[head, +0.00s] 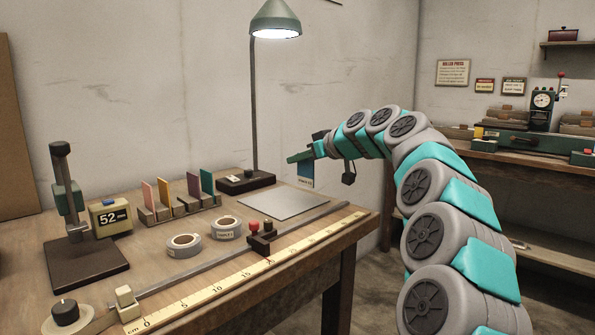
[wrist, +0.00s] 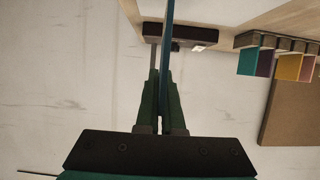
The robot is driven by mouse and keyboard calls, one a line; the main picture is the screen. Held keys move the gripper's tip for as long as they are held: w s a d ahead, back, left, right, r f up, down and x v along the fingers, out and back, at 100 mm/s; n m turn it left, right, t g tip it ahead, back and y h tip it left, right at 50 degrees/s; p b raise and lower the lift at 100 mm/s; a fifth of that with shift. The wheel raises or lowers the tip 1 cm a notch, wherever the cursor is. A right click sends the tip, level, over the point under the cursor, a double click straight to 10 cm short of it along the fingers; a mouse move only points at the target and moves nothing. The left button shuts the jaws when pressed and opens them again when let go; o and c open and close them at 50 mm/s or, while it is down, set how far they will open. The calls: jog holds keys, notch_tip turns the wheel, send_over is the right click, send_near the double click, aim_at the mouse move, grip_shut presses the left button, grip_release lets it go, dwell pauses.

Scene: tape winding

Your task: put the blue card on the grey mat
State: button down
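The blue card (head: 305,170) hangs upright below my gripper (head: 302,157), with a pale label along its lower edge. In the wrist view the card shows edge-on as a thin blue strip (wrist: 168,28) between the two green fingers (wrist: 168,85), which are shut on it. The grey mat (head: 282,204) lies flat and bare on the workbench, near its back right. The card appears above the mat's back right side and apart from it; how far above, I cannot tell.
A lamp base (head: 245,181) stands just behind the mat, with its pole rising. A card rack (head: 178,209) holds several coloured cards to the left. Tape rolls (head: 184,245) and a metal rail with a slider (head: 263,238) lie in front. The wall is close behind.

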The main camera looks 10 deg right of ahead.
aim_at(298, 171)
jog(key=shift+f, duration=1.7)
jog(key=shift+f, duration=0.2)
jog(key=c, duration=1.1)
grip_release()
jog(key=shift+r, duration=0.1)
jog(key=shift+o, duration=0.2)
jog(key=shift+r, duration=0.15)
jog(key=b+v, duration=0.1)
jog(key=v, duration=1.1)
